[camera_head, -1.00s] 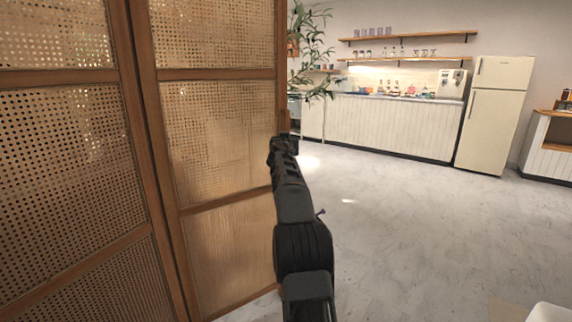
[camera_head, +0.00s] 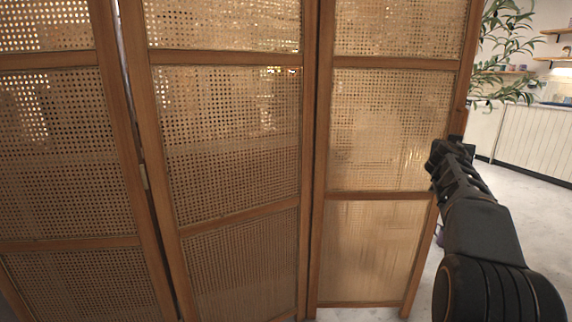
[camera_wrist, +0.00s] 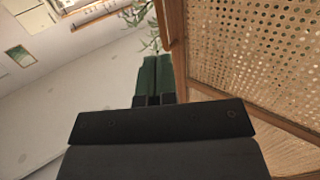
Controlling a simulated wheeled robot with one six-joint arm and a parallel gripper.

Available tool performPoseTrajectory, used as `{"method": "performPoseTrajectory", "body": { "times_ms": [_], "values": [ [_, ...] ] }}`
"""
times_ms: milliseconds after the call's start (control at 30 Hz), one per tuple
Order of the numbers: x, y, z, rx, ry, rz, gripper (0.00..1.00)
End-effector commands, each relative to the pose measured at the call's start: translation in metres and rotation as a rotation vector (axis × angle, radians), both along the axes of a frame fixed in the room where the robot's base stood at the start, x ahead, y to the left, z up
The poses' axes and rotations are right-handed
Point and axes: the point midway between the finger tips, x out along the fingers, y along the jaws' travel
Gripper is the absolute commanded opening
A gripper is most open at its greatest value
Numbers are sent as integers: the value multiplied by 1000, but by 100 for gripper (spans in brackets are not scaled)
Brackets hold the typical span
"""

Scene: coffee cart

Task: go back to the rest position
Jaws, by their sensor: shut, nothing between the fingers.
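My gripper (camera_head: 451,150) is at the right of the head view, at the end of my black arm. It is in front of the right edge of a wood-framed cane folding screen (camera_head: 318,150). In the wrist view my gripper's fingers (camera_wrist: 153,80) are together with nothing between them. The screen (camera_wrist: 258,65) fills the right side of that view, close beside the gripper. I cannot tell whether the gripper touches the screen's frame.
The screen's panels fill most of the head view. Past its right edge are a leafy plant (camera_head: 503,45), a white panelled counter (camera_head: 537,140) and wall shelves (camera_head: 560,60). A strip of pale floor (camera_head: 515,190) shows at the right.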

Motion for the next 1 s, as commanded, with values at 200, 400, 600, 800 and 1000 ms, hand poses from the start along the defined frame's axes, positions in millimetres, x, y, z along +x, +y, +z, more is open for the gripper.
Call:
{"method": "performPoseTrajectory", "body": {
  "times_ms": [200, 400, 600, 800, 1000],
  "values": [
    [-24, 69, 61, 99, 163, 39, 0],
    [-67, 144, 83, 207, 390, 121, 0],
    [-127, 220, 96, 306, 639, 257, 0],
    [-197, 286, 102, 387, 875, 432, 0],
    [-254, 329, 101, 441, 1039, 586, 0]
  ]
}}
